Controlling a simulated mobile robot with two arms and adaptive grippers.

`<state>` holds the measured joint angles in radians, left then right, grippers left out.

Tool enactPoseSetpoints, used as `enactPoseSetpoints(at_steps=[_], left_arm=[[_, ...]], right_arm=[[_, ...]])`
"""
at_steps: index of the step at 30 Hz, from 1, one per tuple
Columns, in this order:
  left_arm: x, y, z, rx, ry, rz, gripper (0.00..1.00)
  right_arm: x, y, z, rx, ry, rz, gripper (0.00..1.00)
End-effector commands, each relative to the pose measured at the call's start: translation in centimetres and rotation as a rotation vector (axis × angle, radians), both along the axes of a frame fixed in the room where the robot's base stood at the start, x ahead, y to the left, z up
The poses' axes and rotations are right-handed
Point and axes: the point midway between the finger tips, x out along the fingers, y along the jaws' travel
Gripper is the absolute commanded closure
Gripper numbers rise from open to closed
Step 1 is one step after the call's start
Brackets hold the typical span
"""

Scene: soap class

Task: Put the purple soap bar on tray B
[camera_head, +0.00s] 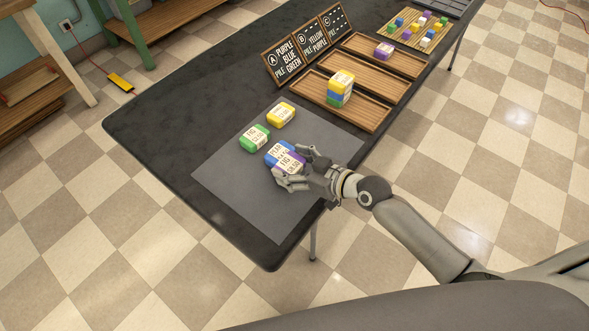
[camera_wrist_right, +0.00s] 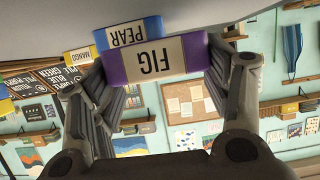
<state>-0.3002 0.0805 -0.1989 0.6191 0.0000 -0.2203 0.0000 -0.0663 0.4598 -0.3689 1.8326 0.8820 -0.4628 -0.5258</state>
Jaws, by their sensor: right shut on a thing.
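The purple soap bar (camera_head: 290,158), labelled FIG, sits on the grey mat beside a blue bar (camera_head: 273,157) labelled PEAR. My right gripper (camera_head: 300,168) is shut on the purple bar, a finger at either end. In the wrist view the purple bar (camera_wrist_right: 154,60) shows between the fingers (camera_wrist_right: 165,85), with the blue bar (camera_wrist_right: 130,33) just behind it. Tray B seems to be the middle wooden tray (camera_head: 365,80), by the B sign (camera_head: 316,51); it looks empty. My left gripper is not in view.
Green (camera_head: 254,138) and yellow (camera_head: 281,114) bars lie on the mat (camera_head: 250,200). The nearest tray (camera_head: 365,121) holds a multicoloured stack (camera_head: 340,87). The far tray (camera_head: 408,66) holds a purple soap (camera_head: 384,51). Several small colored blocks fill a board (camera_head: 410,41) beyond.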

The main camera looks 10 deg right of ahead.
Motion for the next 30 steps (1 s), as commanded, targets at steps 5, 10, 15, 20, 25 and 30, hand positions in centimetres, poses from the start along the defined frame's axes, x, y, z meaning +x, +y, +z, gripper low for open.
enactPoseSetpoints(at_steps=[5,10,15,20,25,30], left_arm=[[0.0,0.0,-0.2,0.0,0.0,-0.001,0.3],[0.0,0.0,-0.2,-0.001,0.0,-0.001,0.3],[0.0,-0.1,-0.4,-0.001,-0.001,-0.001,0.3],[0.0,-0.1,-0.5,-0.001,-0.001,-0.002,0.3],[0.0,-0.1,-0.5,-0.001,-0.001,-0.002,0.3],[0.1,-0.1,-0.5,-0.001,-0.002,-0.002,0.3]], right_arm=[[0.0,-0.3,-2.4,-0.001,0.001,-0.003,0.56],[0.0,-0.3,-2.5,-0.002,-0.002,-0.003,0.56],[0.0,-0.3,-2.8,-0.002,0.0,-0.003,0.56],[0.0,-0.3,-2.9,-0.002,0.001,-0.003,0.18],[0.0,-0.3,-2.9,-0.002,0.001,-0.003,0.08],[0.0,-0.3,-2.9,-0.002,0.001,-0.003,0.08]])
